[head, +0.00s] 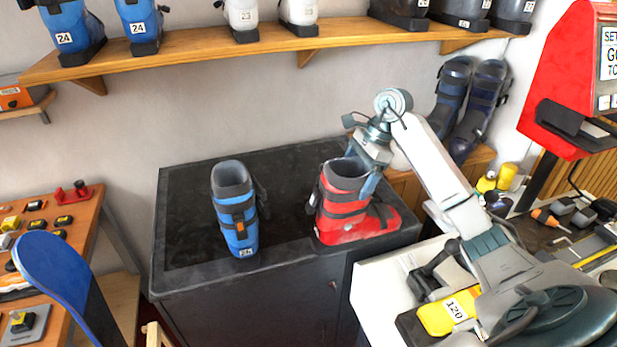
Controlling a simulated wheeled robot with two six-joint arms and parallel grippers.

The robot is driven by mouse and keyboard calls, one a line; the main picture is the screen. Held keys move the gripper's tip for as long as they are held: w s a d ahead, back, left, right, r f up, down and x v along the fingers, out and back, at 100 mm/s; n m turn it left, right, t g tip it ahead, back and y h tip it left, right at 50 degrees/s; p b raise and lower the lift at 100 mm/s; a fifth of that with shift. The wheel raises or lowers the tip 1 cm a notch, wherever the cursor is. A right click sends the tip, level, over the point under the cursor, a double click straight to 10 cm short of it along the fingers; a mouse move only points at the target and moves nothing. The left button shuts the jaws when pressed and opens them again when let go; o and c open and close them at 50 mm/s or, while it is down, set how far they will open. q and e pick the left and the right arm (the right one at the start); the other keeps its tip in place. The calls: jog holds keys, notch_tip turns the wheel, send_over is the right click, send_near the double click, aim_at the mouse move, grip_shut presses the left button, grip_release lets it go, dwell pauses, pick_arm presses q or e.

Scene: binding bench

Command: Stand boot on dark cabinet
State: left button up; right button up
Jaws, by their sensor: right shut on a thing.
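A red ski boot (352,213) with dark straps is upright over the right part of the dark cabinet (185,270), near its front right corner. Its sole appears at the level of the top, but I cannot tell for sure whether it bears on it. My right gripper (362,170) reaches in from the right and is shut on the upper cuff of the red boot. The fingers hide part of the boot's rim. A blue ski boot (236,212) with an orange buckle stands on the same cabinet, to the left of the red boot and apart from it. My left gripper is out of view.
A wooden shelf (200,58) with several boots runs along the wall above. Dark boots (480,105) stand behind my right arm. A red machine (570,80) rises at the right. A blue ski (50,265) stands at the lower left. The cabinet's back is clear.

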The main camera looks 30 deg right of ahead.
aim_at(338, 166)
jog(key=w, duration=0.1)
jog(key=w+a+p, duration=0.1)
jog(key=w, duration=0.1)
jog(key=w+p, duration=0.1)
jog(key=w, duration=0.1)
jog(key=shift+w+a+r, duration=0.15)
jog(key=shift+a, duration=0.15)
pick_arm(q)
jog(key=b, duration=0.2)
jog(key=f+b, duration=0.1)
jog(key=b, duration=0.1)
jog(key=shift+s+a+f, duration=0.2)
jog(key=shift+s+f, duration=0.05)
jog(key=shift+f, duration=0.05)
pick_arm(e)
jog(key=w+a+f, duration=0.1)
jog(key=w+f, duration=0.4)
jog(key=w, duration=0.3)
jog(key=shift+a, duration=0.15)
jog(key=shift+f+b, duration=0.15)
jog(key=shift+b, duration=0.25)
jog(key=o, duration=1.7)
jog(key=shift+s, duration=0.1)
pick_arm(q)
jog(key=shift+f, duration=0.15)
pick_arm(e)
jog(key=shift+o, duration=0.2)
